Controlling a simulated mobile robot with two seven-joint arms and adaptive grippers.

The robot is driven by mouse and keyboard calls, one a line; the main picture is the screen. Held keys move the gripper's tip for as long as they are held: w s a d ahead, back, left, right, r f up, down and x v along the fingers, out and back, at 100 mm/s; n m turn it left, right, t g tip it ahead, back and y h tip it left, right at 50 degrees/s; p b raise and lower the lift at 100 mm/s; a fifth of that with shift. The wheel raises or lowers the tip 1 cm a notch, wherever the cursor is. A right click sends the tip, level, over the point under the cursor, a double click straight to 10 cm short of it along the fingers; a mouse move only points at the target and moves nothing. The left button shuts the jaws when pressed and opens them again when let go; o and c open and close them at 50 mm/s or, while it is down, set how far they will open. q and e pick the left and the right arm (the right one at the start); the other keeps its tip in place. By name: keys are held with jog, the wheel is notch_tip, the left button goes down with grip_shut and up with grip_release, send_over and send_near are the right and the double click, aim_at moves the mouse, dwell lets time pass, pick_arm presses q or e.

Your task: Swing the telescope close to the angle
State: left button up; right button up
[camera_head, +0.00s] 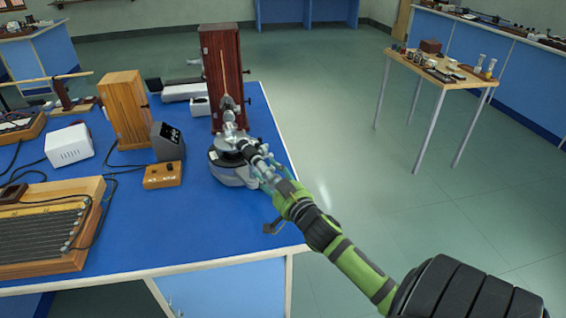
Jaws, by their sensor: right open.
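The spectrometer (226,172) stands on the blue bench top near its right edge, with a round metal base. A metal tube (228,113) rises from it toward a tall dark-red wooden box (222,78). I cannot tell for certain which part is the telescope; the near right side is partly covered by my gripper. My right gripper (256,160) reaches in from the lower right on a green and black arm. It is open, at the right side of the spectrometer; whether it touches is unclear. My left gripper is not in view.
On the blue bench (200,225) are a wooden box (125,108), a dark meter (167,142), an orange box (162,175), a white box (69,145) and a wooden resistance board (45,232). A small side table (440,75) stands right. The floor between is clear.

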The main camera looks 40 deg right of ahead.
jog(key=v, duration=0.8)
jog(key=shift+s, duration=0.2)
